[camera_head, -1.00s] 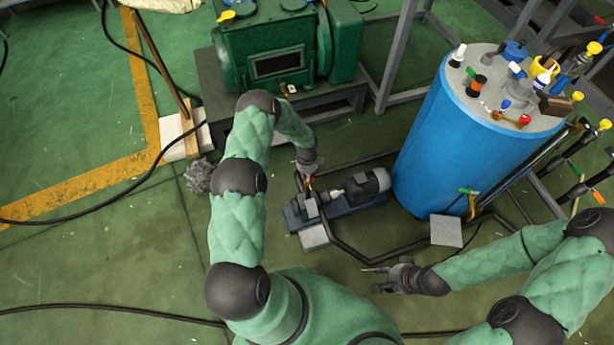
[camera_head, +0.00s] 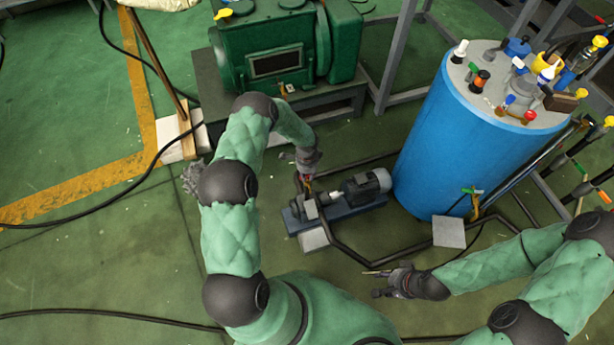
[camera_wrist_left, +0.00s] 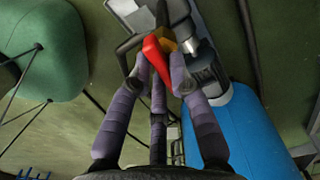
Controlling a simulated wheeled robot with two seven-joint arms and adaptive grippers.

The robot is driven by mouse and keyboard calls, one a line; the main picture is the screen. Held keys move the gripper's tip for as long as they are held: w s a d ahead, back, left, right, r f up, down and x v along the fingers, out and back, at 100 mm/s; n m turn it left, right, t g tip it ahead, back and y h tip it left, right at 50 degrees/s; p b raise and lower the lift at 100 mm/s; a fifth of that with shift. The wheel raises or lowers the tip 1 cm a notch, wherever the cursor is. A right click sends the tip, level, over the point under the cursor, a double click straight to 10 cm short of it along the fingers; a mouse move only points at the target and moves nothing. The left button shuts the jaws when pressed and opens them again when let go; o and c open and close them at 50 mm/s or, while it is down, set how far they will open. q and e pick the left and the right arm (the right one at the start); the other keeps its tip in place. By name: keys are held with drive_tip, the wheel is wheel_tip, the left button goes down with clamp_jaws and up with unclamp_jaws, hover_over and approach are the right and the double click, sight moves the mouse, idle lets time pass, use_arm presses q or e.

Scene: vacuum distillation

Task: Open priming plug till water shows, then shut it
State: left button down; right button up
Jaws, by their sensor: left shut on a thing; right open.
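The small pump (camera_head: 335,200) with its dark motor sits on a blue base on the floor, left of the blue tank. My left gripper (camera_head: 308,180) reaches down over the pump's left end. In the left wrist view its fingers (camera_wrist_left: 160,75) are closed around a red handle (camera_wrist_left: 155,55) beside a brass fitting (camera_wrist_left: 168,46), which looks like the priming plug. No water can be made out there. The pump also shows in the left wrist view (camera_wrist_left: 195,55). My right gripper (camera_head: 385,281) is open and empty above the floor, in front of the pump.
The blue tank (camera_head: 450,140) stands right of the pump, with several bottles and valves on its lid. A green machine (camera_head: 280,60) stands on a grey stand behind. Dark pipes (camera_head: 350,258) run low around the pump. A black cable (camera_head: 120,312) lies on the floor.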

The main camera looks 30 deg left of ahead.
sight(308, 176)
use_arm(q)
drive_tip(key=shift+n, duration=0.6)
drive_tip(key=c, duration=1.1)
unclamp_jaws()
drive_tip(key=shift+c, duration=0.2)
wheel_tip(308, 176, up, 12)
